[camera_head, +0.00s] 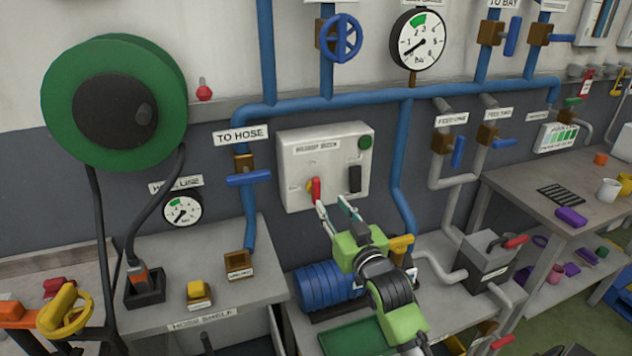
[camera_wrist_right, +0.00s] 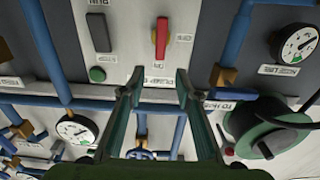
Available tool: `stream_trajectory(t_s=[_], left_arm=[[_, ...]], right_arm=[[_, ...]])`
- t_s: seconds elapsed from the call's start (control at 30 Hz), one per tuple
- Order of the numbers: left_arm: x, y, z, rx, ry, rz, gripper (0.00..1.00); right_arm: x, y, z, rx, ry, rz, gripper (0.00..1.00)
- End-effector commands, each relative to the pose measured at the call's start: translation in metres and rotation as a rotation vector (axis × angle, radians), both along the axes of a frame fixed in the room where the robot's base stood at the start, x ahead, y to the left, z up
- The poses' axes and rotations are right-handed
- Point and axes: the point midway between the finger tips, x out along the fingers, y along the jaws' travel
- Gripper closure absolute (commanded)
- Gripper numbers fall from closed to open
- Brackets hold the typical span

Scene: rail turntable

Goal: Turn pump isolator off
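A white control box (camera_head: 330,150) is fixed to the wall in the head view. On its lower left is the pump isolator, a red handle (camera_head: 316,188) on a yellow backing, standing about upright. The handle also shows in the upside-down wrist view (camera_wrist_right: 162,38), with yellow beside it. My right gripper (camera_head: 333,206) is open, its two fingertips near the box's lower edge, just below the handle. In the wrist view, the open fingers (camera_wrist_right: 160,80) point toward the handle with nothing between them. They look apart from it. My left gripper is not in view.
The box also has a black switch (camera_head: 355,179) and a green button (camera_head: 365,142). Blue pipes (camera_head: 402,165) run beside it. A blue motor (camera_head: 325,288) sits below on a bench. A hose reel (camera_head: 115,102) and a blue-handled valve (camera_head: 248,178) are to the left.

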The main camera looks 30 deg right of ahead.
Motion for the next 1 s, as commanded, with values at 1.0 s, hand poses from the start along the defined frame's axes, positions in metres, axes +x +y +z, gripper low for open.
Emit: stream_trajectory(t_s=[1.0], left_arm=[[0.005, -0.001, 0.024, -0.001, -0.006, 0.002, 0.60]], right_arm=[[0.116, -0.027, -0.001, -0.001, 0.002, 0.002, 0.69]])
